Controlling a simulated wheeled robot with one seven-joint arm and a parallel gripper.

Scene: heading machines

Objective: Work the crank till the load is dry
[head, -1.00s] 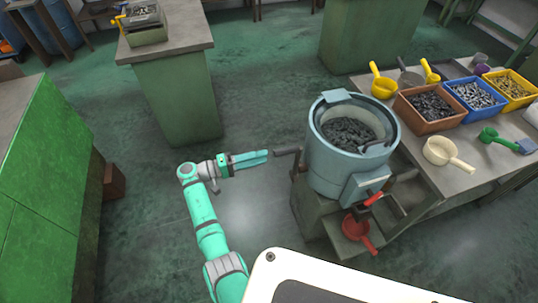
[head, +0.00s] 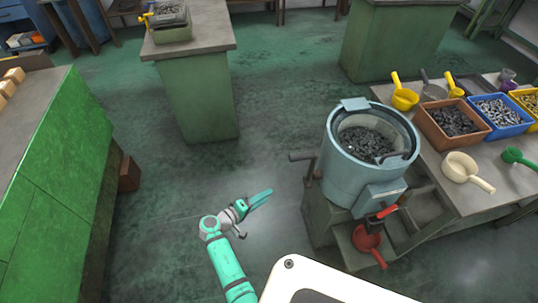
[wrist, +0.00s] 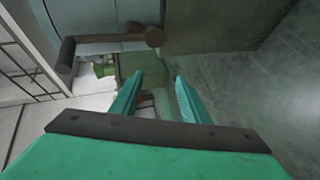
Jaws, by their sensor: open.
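The blue-grey drum machine (head: 352,182) stands at centre right in the head view. Its open top holds a load of dark small metal parts (head: 365,143). Whether they are wet cannot be seen. The crank (head: 302,156) sticks out at the drum's left side. In the wrist view the crank arm (wrist: 110,39) lies roughly level, with its dark grip at the left. My gripper (head: 268,194) is to the left of and below the crank in the head view, apart from it. In the wrist view my gripper (wrist: 160,75) is open, with nothing between its fingers.
A red scoop (head: 367,243) sits low on the machine's stand, below a red-handled lever (head: 386,212). The side table at right holds a brown bin (head: 447,142), a blue bin (head: 505,130) and scoops. A green cabinet (head: 62,170) stands left.

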